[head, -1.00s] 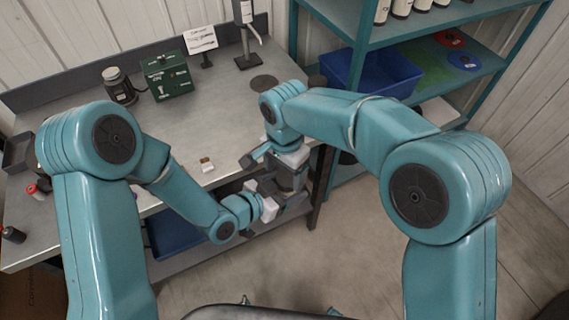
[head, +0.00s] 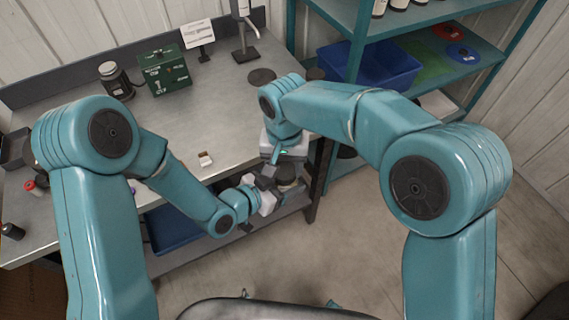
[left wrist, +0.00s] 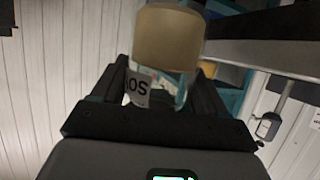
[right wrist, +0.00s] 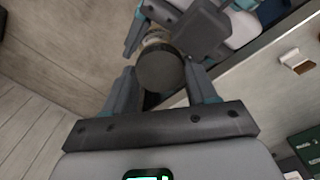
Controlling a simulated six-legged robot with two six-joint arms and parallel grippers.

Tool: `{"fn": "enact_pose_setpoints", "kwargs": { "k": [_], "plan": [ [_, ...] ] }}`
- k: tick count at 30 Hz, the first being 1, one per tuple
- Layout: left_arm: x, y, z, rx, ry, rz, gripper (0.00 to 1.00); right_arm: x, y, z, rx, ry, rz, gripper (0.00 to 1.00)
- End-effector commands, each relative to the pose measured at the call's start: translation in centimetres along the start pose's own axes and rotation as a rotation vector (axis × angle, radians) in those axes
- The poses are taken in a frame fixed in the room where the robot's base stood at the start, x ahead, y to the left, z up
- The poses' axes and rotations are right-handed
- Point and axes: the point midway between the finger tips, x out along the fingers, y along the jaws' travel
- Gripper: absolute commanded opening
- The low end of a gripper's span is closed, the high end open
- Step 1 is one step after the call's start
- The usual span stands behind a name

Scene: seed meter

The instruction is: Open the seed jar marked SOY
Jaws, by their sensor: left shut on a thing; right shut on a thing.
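The seed jar (left wrist: 165,88) is between my left gripper's fingers in the left wrist view. My left gripper (head: 268,182) is shut on the jar from the side. In the head view both grippers meet just off the bench's front edge, and they largely hide the jar.
The metal bench (head: 220,110) carries a green box (head: 165,72), a dark jar (head: 116,80), a sign (head: 198,34), a dispenser stand (head: 245,50) and a small white-and-brown item (head: 205,159). A teal shelf with a blue bin (head: 370,66) stands at the right. The bench middle is clear.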

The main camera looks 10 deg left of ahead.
Motion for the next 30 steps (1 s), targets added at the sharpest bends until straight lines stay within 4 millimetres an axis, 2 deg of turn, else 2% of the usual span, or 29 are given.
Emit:
{"fn": "enact_pose_setpoints", "kwargs": {
  "k": [1, 5, 6, 8, 14, 21, 24, 25, 26, 30],
  "plan": [
    [0.1, 0.7, -0.1, 0.014, 0.000, 0.021, 0.00, -0.2, -0.8, -0.1, -0.001, 0.011, -0.020, 0.20],
    [0.1, 0.7, 0.0, 0.014, 0.000, 0.021, 0.00, -0.3, -0.8, -0.1, 0.000, 0.011, -0.020, 0.20],
    [0.1, 0.7, 0.0, 0.014, 0.000, 0.021, 0.00, -0.3, -0.8, -0.1, 0.001, 0.011, -0.021, 0.67],
    [0.1, 0.7, 0.0, 0.014, 0.000, 0.021, 0.00, -0.3, -0.8, -0.1, 0.001, 0.011, -0.021, 0.82],
    [0.1, 0.6, -0.1, 0.013, 0.000, 0.019, 0.00, -0.6, -0.8, -0.1, 0.002, 0.012, -0.021, 0.82],
    [0.1, 0.5, 0.0, 0.009, 0.000, 0.014, 0.00, -3.9, -0.6, -0.1, 0.002, 0.011, -0.018, 0.82],
    [0.1, 0.4, -0.1, 0.008, 0.001, 0.012, 0.00, -4.6, -0.5, 0.0, 0.002, 0.008, -0.016, 0.82],
    [0.1, 0.4, -0.1, 0.008, 0.001, 0.012, 0.00, -4.7, -0.5, 0.0, 0.003, 0.008, -0.015, 0.78],
    [0.1, 0.3, -0.1, 0.008, 0.001, 0.011, 0.00, -4.7, -0.5, 0.0, 0.008, 0.008, -0.015, 0.78],
    [0.1, 0.3, -0.1, 0.007, 0.002, 0.010, 0.00, -5.5, -0.2, 0.0, 0.144, 0.006, -0.013, 0.78]
  ]
}}
